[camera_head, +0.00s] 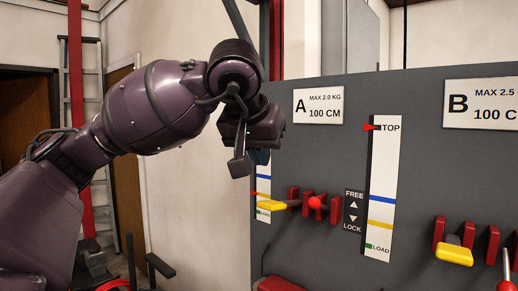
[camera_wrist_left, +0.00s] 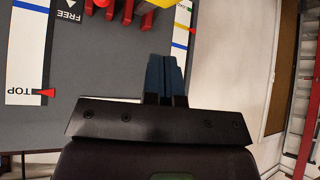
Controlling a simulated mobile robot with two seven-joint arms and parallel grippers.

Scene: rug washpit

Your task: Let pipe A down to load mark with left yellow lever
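The left yellow lever (camera_head: 272,205) points out of the grey panel under sign A (camera_head: 304,106); its yellow end also shows at the top edge of the wrist view (camera_wrist_left: 157,3). My left gripper (camera_head: 247,163) hangs above and slightly left of it, apart from it and empty. Its blue fingertips (camera_wrist_left: 166,78) look closed together in the wrist view. The white scale (camera_head: 383,185) has its red pointer (camera_head: 370,127) at TOP, with the green LOAD mark (camera_head: 369,246) at its bottom. I cannot see pipe A. My right gripper is not in view.
A red-knobbed lever (camera_head: 315,203) stands between red brackets right of the yellow one, beside a FREE/LOCK label (camera_head: 354,212). Another scale (camera_head: 263,214) is partly covered at the panel's left edge. Under sign B (camera_head: 480,103) is a second yellow lever (camera_head: 455,254). A ladder stands far left.

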